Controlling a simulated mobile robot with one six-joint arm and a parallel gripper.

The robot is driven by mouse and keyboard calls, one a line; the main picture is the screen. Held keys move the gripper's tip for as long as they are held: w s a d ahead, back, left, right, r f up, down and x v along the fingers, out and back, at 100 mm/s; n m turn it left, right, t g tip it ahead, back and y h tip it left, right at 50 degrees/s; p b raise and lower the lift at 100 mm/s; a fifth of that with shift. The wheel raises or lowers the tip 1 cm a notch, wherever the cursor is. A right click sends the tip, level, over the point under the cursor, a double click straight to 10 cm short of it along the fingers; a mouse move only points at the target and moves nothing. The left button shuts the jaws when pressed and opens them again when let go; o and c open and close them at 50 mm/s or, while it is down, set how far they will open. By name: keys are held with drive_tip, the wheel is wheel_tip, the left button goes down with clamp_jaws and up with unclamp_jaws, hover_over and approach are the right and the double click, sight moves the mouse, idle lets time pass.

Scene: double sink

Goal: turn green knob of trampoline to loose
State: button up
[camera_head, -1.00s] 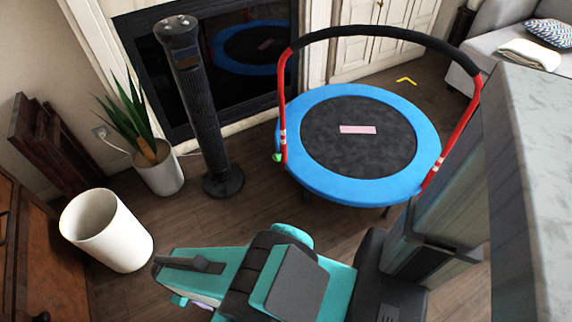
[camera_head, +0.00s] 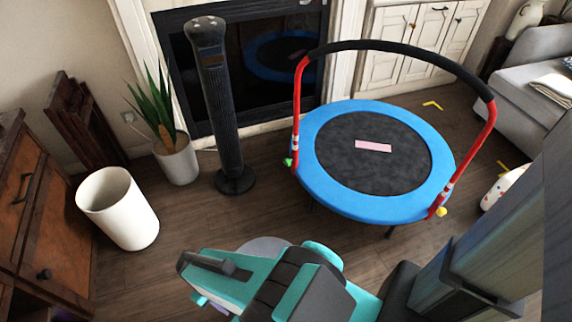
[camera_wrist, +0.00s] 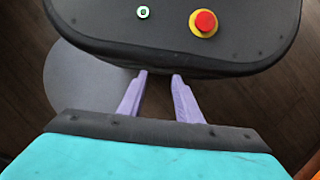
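The trampoline (camera_head: 314,177) has a blue ring, black mat and red handle posts, and stands right of centre in the head view. Its small green knob (camera_head: 288,162) is at the foot of the left red post. A yellow knob (camera_head: 441,212) is at the foot of the right post. My gripper (camera_wrist: 159,75) shows two purple fingers apart with nothing between them in the wrist view. In the head view my arm is folded low in front, well short of the trampoline. The trampoline does not show in the wrist view. The knob's setting is too small to read.
A black tower fan (camera_head: 217,110) stands left of the trampoline, before the fireplace. A potted plant (camera_head: 177,160), white bin (camera_head: 120,215) and wooden cabinet (camera_head: 35,200) are at left. A grey sofa (camera_head: 525,85) is at right. Wooden floor between my arm and the trampoline looks clear.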

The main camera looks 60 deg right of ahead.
drive_tip(key=o, duration=0.5)
drive_tip(key=shift+d+f, duration=0.1)
drive_tip(key=shift+d, duration=0.05)
drive_tip(key=n+g+h+b, duration=0.2)
drive_tip(key=n+h+b, duration=1.15)
drive_tip(key=b, duration=1.05)
approach(285, 163)
drive_tip(key=a+f+m+h, duration=0.2)
drive_tip(key=a+m+h, duration=0.1)
drive_tip(key=a, duration=0.1)
drive_tip(key=shift+d+n, duration=0.15)
drive_tip(key=shift+n, duration=0.1)
drive_tip(key=shift+d+f, duration=0.1)
drive_tip(key=b+x, duration=0.2)
drive_tip(key=x, duration=0.4)
drive_tip(key=b+x, duration=0.3)
drive_tip(key=x, duration=0.3)
drive_tip(key=shift+w+d+f, duration=0.1)
drive_tip(key=shift+w+f, duration=0.05)
drive_tip(key=shift+f, duration=0.05)
drive_tip(key=shift+s+d+r+t, duration=0.15)
drive_tip(key=shift+s+d+t, duration=0.15)
drive_tip(key=shift+d, duration=0.35)
